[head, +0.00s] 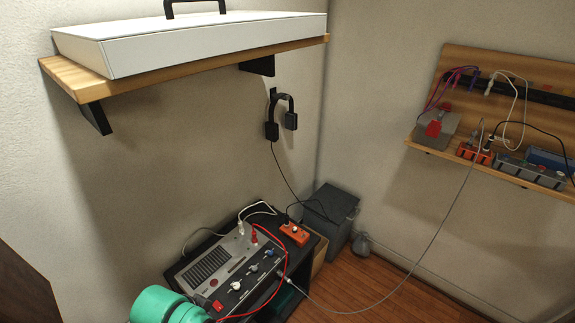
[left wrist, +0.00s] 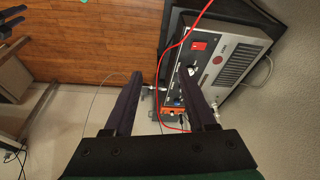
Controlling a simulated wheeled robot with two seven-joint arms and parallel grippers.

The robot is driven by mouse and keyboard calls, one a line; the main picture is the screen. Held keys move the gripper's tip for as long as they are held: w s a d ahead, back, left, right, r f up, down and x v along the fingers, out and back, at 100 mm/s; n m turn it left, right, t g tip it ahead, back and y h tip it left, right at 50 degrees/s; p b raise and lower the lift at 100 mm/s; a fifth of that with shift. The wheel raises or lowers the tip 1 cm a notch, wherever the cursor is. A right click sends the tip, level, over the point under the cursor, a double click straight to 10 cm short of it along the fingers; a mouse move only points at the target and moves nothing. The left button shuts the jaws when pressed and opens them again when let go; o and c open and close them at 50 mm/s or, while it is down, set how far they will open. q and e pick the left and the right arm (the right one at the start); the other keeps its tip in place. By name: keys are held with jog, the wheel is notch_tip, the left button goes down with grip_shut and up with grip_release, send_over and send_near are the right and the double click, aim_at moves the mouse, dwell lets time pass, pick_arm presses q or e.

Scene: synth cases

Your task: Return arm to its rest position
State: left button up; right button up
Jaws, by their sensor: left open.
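My left gripper (left wrist: 161,74) shows in the left wrist view, its two dark fingers apart with nothing held between them. A teal rounded part of my arm (head: 165,305) is at the bottom left of the head view, by the near corner of the grey amplifier (head: 215,283); whether they touch cannot be told. In the left wrist view the amplifier's panel (left wrist: 205,62) lies beyond the right finger, which covers part of it.
A red cable (head: 284,262) loops over the amplifier's front. An orange pedal (head: 295,234) sits behind it. Headphones (head: 281,115) hang below a wall shelf (head: 200,61) holding a white case (head: 190,42). A thin cable (head: 436,235) crosses to the right shelf. Wooden floor (head: 405,297) is open at right.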

pick_arm(q)
jog(key=s+a+n+y, duration=0.2)
jog(key=s+a+n, duration=0.2)
jog(key=a, duration=0.2)
jog(key=s+f+g, duration=0.1)
jog(key=s+f, duration=0.1)
jog(key=f, duration=1.1)
jog(key=s+f, duration=0.3)
jog(key=f, duration=1)
jog(key=s+a+f+m+g, duration=0.1)
jog(key=s+a+f, duration=0.1)
jog(key=s+f, duration=0.8)
jog(key=s, duration=0.4)
jog(key=shift+a+f, duration=0.3)
jog(key=shift+a, duration=0.1)
